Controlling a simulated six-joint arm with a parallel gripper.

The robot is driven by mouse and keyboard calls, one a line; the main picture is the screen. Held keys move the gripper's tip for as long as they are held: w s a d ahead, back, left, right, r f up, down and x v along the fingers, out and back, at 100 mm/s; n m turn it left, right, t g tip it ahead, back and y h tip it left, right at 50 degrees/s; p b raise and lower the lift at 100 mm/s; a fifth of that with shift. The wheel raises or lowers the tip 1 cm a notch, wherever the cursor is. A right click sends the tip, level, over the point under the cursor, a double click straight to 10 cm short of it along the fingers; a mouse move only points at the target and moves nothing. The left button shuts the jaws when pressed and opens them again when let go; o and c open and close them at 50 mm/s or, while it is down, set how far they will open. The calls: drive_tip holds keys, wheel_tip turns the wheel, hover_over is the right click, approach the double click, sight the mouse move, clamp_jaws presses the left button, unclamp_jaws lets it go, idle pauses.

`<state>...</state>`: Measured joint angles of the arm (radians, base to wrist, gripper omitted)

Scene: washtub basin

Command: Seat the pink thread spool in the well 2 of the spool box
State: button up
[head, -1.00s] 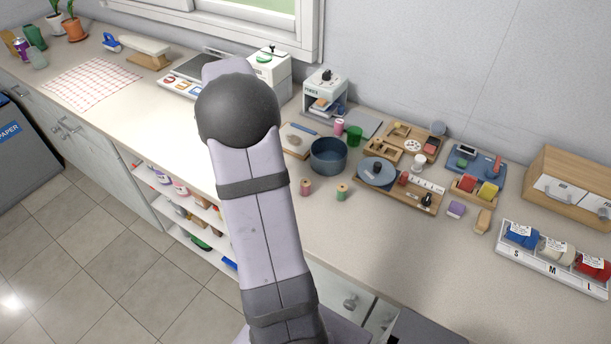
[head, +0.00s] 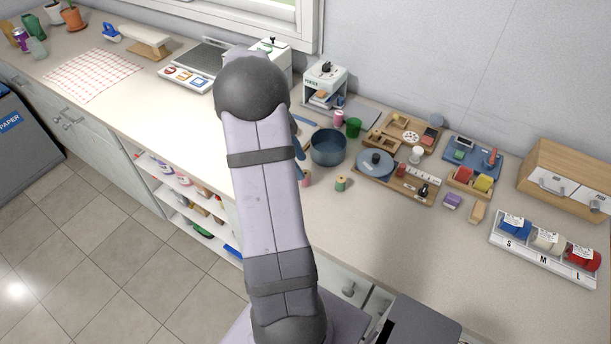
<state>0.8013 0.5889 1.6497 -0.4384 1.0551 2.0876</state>
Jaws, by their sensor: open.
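The pink thread spool (head: 305,179) stands on the counter just right of my arm, partly hidden by it. Part of my gripper (head: 299,154) shows as a blue-grey piece at the arm's right edge, just above and beside the pink spool. The rest of the gripper is hidden behind my arm. It is open, and I cannot see whether it touches the spool. A small wooden box (head: 456,184) holding a red and a yellow spool stands to the right and looks like the spool box. Its well numbers are too small to read.
A green spool (head: 341,184) stands close right of the pink one. Behind are a blue pot (head: 328,147) and a green cup (head: 353,128). A board with a round blue lid (head: 375,162) lies between spools and box. The front counter is clear.

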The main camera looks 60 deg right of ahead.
sight(305, 173)
drive_tip(key=shift+p+x, duration=0.7)
drive_tip(key=shift+x, duration=1.15)
drive_tip(key=c, duration=1.1)
drive_tip(key=shift+c, duration=0.2)
wheel_tip(305, 173, up, 10)
drive_tip(key=b, duration=0.3)
